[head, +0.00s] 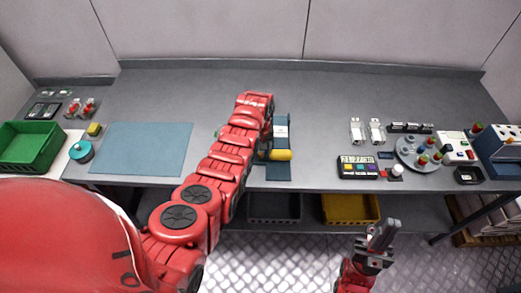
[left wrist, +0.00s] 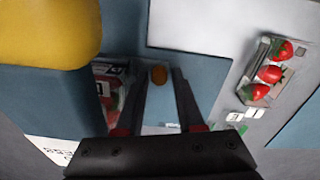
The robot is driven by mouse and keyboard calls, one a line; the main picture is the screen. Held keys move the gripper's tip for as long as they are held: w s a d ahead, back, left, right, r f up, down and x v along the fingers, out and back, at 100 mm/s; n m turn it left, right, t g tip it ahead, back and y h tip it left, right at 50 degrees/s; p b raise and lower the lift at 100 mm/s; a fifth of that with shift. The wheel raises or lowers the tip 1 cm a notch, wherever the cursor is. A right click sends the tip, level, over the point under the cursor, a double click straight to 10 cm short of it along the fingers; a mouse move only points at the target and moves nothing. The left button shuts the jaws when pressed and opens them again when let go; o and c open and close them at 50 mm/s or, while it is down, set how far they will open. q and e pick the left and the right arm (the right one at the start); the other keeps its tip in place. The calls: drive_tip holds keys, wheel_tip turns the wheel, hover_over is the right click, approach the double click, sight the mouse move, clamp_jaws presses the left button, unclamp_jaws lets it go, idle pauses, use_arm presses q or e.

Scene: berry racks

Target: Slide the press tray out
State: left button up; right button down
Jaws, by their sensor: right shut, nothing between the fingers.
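The dark blue press (head: 281,132) stands mid-table in the head view, with a yellow cylinder (head: 281,155) at its front. In the left wrist view the yellow part (left wrist: 45,30) and the blue press body (left wrist: 75,100) fill the left side. My left gripper (left wrist: 159,72) is open beside the press, with a small orange-brown knob (left wrist: 158,75) showing between its fingers. I cannot tell whether they touch it. A box-like part with red contents (left wrist: 110,85) shows by the left finger; whether it is the tray is unclear. My right gripper (head: 383,235) is shut and empty, in front of the table.
Left are a blue mat (head: 143,148), a green crate (head: 32,147) and a teal round pot (head: 81,151). Right are a timer (head: 358,168), a round holder (head: 418,153) and a blue machine (head: 500,151). Dark and yellow bins (head: 350,209) sit below. The table's back is clear.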

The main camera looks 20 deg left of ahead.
use_arm(q)
drive_tip(key=shift+f, duration=0.1)
clamp_jaws()
idle(1.5)
